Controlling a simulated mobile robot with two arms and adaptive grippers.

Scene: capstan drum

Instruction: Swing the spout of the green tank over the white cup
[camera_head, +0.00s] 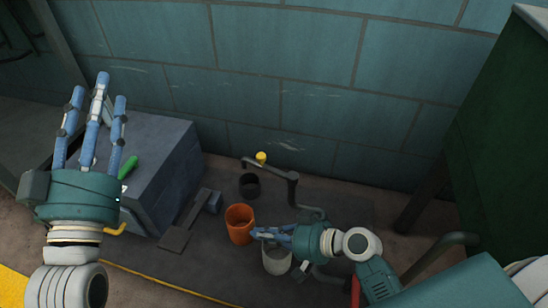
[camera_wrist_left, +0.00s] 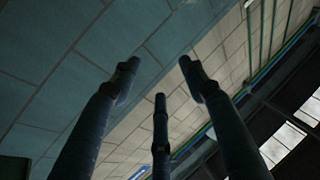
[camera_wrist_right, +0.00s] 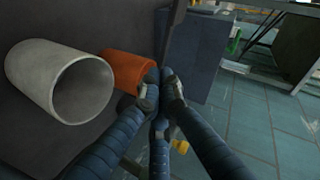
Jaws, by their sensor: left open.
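The white cup (camera_head: 277,261) stands on the dark floor mat, partly hidden by my right gripper; it also shows in the right wrist view (camera_wrist_right: 40,75). A dark bent spout pipe (camera_head: 270,169) stands behind the cups, its free end at left near the black cup, not above the white cup. A large dark green body (camera_head: 500,120) is at right; I cannot tell whether it is the tank. My right gripper (camera_head: 257,234) has its fingers drawn together by the orange cup's edge and above the white cup, with nothing visible between them. My left gripper (camera_head: 100,95) is open, empty and raised at left.
An orange cup (camera_head: 239,225) and a black cup (camera_head: 249,186) stand near the white cup. A small yellow piece (camera_head: 261,157) shows by the spout. A grey box (camera_head: 165,165) with a green handle (camera_head: 128,167) stands at left. A tiled wall closes the back.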

